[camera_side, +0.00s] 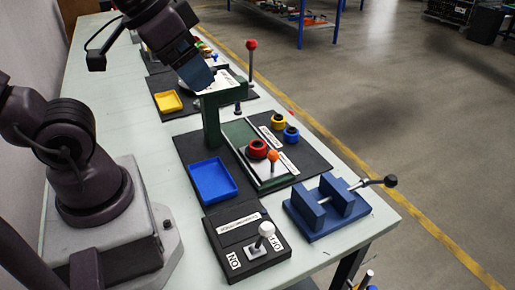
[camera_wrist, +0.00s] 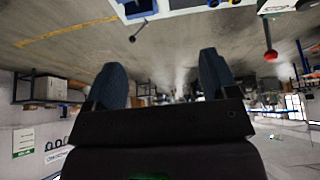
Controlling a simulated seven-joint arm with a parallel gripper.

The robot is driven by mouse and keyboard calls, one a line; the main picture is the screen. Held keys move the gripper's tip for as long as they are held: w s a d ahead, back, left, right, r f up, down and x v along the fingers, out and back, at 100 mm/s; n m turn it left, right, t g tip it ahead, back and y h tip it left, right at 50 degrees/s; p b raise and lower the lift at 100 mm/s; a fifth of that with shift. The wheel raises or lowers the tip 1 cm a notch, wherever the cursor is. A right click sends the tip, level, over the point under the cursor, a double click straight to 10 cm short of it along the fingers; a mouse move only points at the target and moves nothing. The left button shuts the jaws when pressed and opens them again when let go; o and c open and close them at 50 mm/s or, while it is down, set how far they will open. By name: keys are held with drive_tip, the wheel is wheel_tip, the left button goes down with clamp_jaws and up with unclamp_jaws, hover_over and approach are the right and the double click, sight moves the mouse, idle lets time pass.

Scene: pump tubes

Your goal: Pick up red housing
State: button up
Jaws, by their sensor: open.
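The red housing (camera_side: 258,149) is a short red ring with a dark centre. It sits on the green-edged fixture (camera_side: 240,133) in the side view, beside an orange-knobbed lever (camera_side: 272,156). I cannot make it out in the wrist view. My gripper (camera_side: 200,78) is up and to the left of the housing in the picture, well apart from it, near the top of the green stand. In the wrist view my gripper (camera_wrist: 161,72) has its two dark blue fingers spread with nothing between them.
Yellow (camera_side: 278,121) and blue (camera_side: 291,134) housings stand behind the red one. A blue tray (camera_side: 213,181), blue vise (camera_side: 327,207) and switch box (camera_side: 247,246) stand nearer. The green stand (camera_side: 211,125) and red-knobbed lever (camera_side: 251,46) rise as tall obstacles.

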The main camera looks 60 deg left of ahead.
drive_tip(key=n+g, duration=0.6)
drive_tip(key=n, duration=1.2)
hover_over(258, 143)
wheel_tip(258, 143, down, 19)
drive_tip(key=f, duration=0.6)
drive_tip(key=shift+d+f, duration=0.3)
drive_tip(key=shift+f, duration=0.05)
drive_tip(key=shift+a+f, duration=0.15)
drive_tip(key=shift+f, duration=1.2)
drive_tip(key=shift+a+f, duration=0.1)
drive_tip(key=shift+f, duration=1.2)
drive_tip(key=c, duration=1)
drive_tip(key=shift+r, duration=0.15)
drive_tip(key=shift+c, duration=0.2)
